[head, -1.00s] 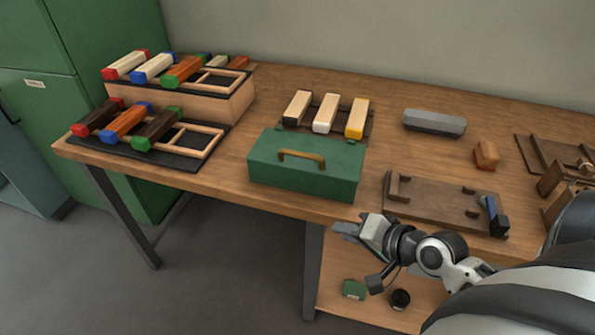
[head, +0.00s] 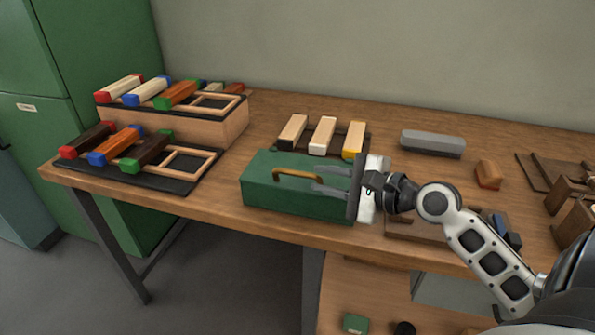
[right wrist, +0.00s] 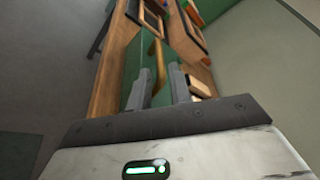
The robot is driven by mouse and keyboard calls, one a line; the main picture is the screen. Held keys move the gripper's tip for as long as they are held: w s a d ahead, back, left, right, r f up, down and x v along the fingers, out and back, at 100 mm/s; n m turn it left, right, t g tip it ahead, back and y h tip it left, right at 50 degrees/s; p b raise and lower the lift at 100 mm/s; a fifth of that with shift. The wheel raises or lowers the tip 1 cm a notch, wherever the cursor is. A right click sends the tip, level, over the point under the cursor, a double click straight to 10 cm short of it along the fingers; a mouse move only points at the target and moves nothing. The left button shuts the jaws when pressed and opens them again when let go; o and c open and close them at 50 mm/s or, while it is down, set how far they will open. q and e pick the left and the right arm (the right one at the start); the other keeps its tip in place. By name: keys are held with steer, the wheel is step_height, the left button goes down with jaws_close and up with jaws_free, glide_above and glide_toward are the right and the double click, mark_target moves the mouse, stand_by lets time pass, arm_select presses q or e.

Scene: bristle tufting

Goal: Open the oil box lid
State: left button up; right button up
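The green oil box (head: 268,198) stands at the front edge of the bench with its lid down. Its brass handle (head: 293,174) lies across the top. My right gripper (head: 320,180) is above the right part of the lid, its fingers pointing left toward the handle. The fingers are apart with nothing gripped. In the right wrist view the green box (right wrist: 135,70) and the handle (right wrist: 160,62) show ahead of and between the two fingers (right wrist: 162,80). Whether the fingers touch the lid cannot be told. My left gripper is not in view.
Several brushes lie in racks (head: 150,179) at the left, and three pale blocks (head: 322,136) stand behind the box. A grey bar (head: 432,143), a brown block (head: 488,174) and a wooden fixture (head: 415,228) are to the right. The bench between box and left racks is clear.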

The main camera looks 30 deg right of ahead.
mark_target(306, 175)
steer(key=x, duration=0.6)
steer(key=shift+w+a+f, duration=0.1)
steer(key=shift+w+f, duration=0.05)
steer(key=shift+w, duration=0.15)
jaws_close()
